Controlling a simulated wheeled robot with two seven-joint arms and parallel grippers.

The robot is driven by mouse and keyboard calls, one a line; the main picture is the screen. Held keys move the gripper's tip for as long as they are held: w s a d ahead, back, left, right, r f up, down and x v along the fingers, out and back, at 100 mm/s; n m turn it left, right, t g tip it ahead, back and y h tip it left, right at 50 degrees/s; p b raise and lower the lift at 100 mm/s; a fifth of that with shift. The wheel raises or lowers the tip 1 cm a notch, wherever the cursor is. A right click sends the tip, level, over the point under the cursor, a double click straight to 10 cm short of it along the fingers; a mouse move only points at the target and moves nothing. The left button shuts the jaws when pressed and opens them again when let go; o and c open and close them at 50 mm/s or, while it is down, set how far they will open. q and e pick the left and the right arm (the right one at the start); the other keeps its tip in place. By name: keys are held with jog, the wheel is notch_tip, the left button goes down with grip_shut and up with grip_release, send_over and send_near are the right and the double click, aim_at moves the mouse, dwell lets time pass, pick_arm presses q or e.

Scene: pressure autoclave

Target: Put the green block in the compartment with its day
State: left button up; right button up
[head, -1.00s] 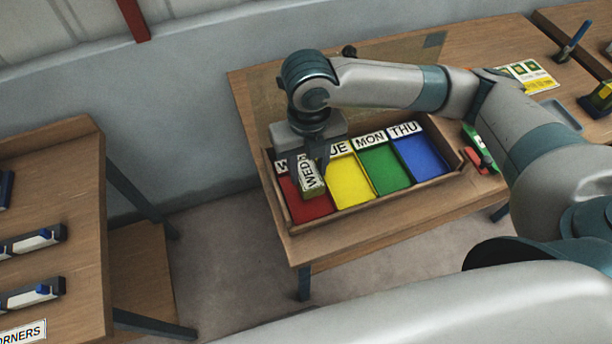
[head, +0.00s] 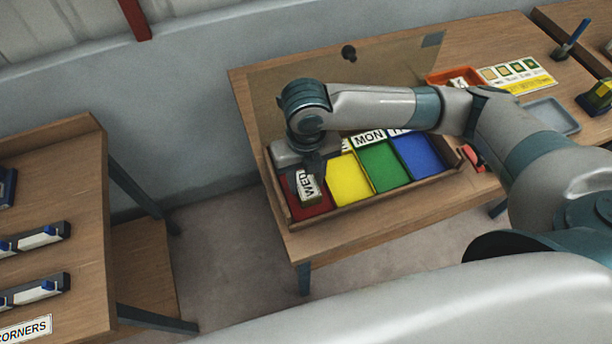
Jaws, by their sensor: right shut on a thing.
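The yellow compartment (head: 351,180), green compartment (head: 380,166) and blue compartment (head: 418,156) are empty. The MON label (head: 369,137) is behind green; my gripper and arm hide most other labels. My left gripper is not in view.
The tray stands on a wooden table (head: 360,240) near its front left. An orange bin (head: 453,76), a label card (head: 517,73) and a grey dish (head: 552,115) lie at the right. Another bench (head: 70,190) stands at the left, across a floor gap.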

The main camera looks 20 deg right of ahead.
aim_at(306, 184)
jog(key=shift+f, duration=0.1)
jog(key=o, duration=1.1)
jog(key=shift+c, duration=0.2)
notch_tip(306, 184, up, 12)
jog(key=b, duration=0.2)
